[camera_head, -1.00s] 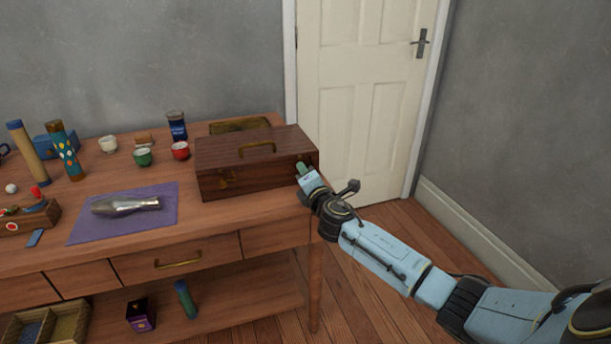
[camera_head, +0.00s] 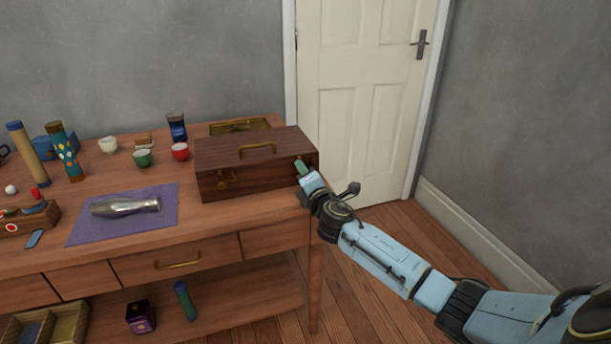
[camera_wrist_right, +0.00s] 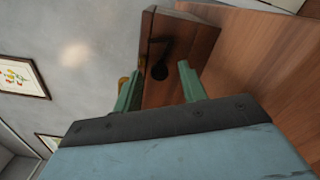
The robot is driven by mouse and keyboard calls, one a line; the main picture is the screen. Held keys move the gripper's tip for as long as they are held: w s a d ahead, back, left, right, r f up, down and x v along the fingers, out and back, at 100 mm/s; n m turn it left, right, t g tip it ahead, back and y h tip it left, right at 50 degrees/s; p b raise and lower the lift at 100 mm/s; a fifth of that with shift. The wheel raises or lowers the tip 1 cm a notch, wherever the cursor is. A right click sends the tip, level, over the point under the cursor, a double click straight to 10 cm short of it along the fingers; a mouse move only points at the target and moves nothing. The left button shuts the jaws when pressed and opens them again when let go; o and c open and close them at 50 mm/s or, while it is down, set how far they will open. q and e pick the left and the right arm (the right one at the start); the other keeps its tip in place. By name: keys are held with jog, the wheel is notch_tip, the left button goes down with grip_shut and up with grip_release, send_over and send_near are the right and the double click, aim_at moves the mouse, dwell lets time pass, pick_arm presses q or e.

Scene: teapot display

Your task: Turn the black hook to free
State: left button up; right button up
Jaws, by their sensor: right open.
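A dark wooden box (camera_head: 245,184) with a brass handle on its lid and brass fittings on its front stands at the right end of the table. My right gripper (camera_head: 301,166) is at the box's right end. In the right wrist view, the box's end face (camera_wrist_right: 203,48) shows between the two green fingers of the open right gripper (camera_wrist_right: 158,85). The black hook (camera_wrist_right: 158,70) is a small dark piece on that face, between the fingers and apparently not gripped. Its exact turn is hard to make out. The hook is hidden in the head view. My left gripper is not in view.
A purple cloth (camera_head: 88,230) with a metal vessel (camera_head: 125,206) lies left of the box. Cups, including a red one (camera_head: 180,151), and a dark blue jar (camera_head: 177,126) stand behind. A tray (camera_head: 238,126) lies behind the box. Floor right of the table is clear.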

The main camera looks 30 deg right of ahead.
jog(key=shift+s, duration=0.1)
jog(key=shift+s+a, duration=0.15)
jog(key=shift+s, duration=0.25)
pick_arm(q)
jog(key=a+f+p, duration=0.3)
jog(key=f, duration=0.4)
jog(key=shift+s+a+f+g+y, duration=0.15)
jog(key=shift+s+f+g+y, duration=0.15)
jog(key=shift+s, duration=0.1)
pick_arm(e)
jog(key=v, duration=1.2)
jog(key=shift+s, duration=0.2)
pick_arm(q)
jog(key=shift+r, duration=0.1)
